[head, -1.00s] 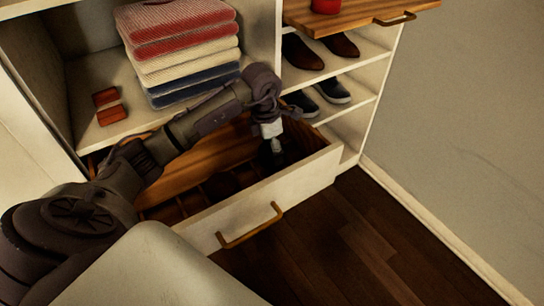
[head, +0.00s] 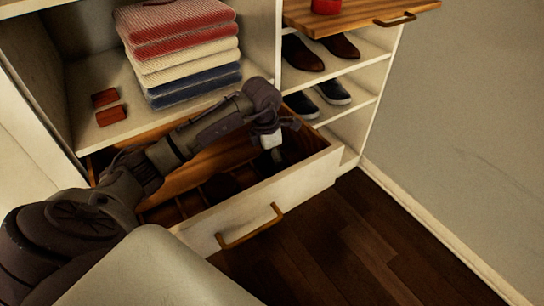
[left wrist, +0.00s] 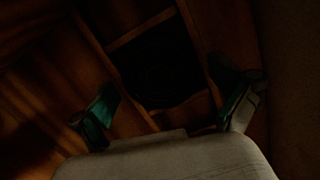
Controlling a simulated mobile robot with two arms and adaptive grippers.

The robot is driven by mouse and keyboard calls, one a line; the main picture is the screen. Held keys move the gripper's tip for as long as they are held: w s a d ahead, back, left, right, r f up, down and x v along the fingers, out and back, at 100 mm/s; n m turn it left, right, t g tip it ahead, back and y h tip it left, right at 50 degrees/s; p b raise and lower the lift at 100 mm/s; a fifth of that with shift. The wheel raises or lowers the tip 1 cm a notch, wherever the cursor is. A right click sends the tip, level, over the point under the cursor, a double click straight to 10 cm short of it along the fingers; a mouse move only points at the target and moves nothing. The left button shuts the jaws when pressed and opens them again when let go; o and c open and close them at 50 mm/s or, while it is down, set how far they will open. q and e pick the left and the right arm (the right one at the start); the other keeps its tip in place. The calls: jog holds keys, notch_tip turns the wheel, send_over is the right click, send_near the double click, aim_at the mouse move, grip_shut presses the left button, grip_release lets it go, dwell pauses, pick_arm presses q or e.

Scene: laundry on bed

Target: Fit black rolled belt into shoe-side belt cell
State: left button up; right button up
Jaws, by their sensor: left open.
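The open drawer (head: 290,198) has wooden dividers that form belt cells. In the left wrist view, a very dark round shape (left wrist: 160,65), which looks like the black rolled belt, sits between dividers at the drawer's right, shoe-side end. My left gripper (head: 274,156) points down into that end of the drawer. In the left wrist view its fingers (left wrist: 168,112) are spread wide and empty, one on each side of the dark shape's near end. Shadow hides the belt's edges and how deep it sits. My right gripper is not in view.
Folded towels (head: 185,50) and two small reddish-brown blocks (head: 108,106) lie on the shelf above the drawer. Shoes (head: 318,98) stand on the right shelves. A wooden pull-out board (head: 365,12) juts out above them. Open floor (head: 370,240) lies in front.

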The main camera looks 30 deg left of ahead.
aim_at(267, 161)
pick_arm(q)
jog(key=shift+r, duration=0.15)
notch_tip(267, 161, up, 12)
jog(key=s+p, duration=0.1)
jog(key=p, duration=0.1)
jog(key=shift+a, duration=0.4)
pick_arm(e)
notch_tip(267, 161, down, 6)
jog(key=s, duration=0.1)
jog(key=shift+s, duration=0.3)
pick_arm(q)
jog(key=shift+s, duration=0.1)
